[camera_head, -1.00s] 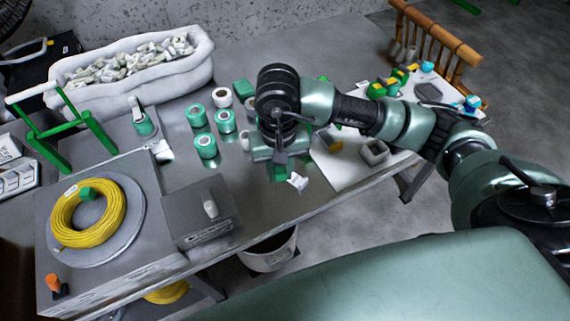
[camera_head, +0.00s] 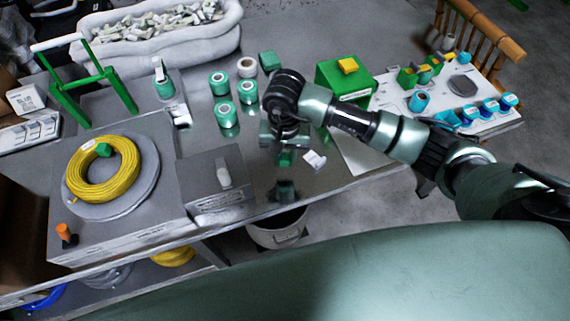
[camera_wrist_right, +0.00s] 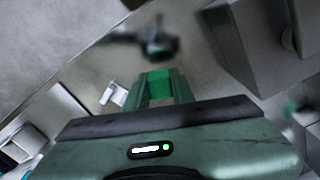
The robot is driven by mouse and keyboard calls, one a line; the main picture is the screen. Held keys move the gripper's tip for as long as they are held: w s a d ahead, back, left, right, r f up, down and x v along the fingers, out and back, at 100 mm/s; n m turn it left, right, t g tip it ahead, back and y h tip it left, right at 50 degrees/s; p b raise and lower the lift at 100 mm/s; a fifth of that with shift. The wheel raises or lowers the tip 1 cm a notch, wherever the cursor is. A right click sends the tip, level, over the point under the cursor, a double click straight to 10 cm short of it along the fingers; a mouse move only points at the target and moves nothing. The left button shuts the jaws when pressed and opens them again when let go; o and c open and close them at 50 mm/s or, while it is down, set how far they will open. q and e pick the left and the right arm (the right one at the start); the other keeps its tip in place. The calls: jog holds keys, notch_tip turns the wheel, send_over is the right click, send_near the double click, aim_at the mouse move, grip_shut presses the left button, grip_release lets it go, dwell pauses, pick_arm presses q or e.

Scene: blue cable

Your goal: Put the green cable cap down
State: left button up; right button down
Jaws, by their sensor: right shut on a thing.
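My right gripper (camera_head: 286,158) hangs above the front part of the grey metal table (camera_head: 262,195). It is shut on a small green piece, the cable cap (camera_wrist_right: 158,82), which sits between its fingers in the right wrist view. In the head view the green cap (camera_head: 286,157) shows just below the dark gripper body. A dark blurred shape beneath it on the shiny table looks like the gripper's reflection. A small white piece (camera_head: 315,160) lies on the table just right of the gripper. My left gripper is not in view.
Green tape rolls (camera_head: 229,114) stand behind and left of the gripper. A grey box (camera_head: 215,180) and a yellow cable coil (camera_head: 103,170) are further left. A green box (camera_head: 345,82) with a yellow top stands behind my right arm. A bucket (camera_head: 278,230) is below the table edge.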

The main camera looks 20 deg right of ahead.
aim_at(285, 175)
notch_tip(285, 175, down, 5)
jog(key=shift+r, duration=0.1)
jog(key=shift+f+b, duration=0.4)
jog(key=shift+f, duration=0.1)
jog(key=shift+s+f, duration=0.1)
jog(key=shift+f, duration=0.05)
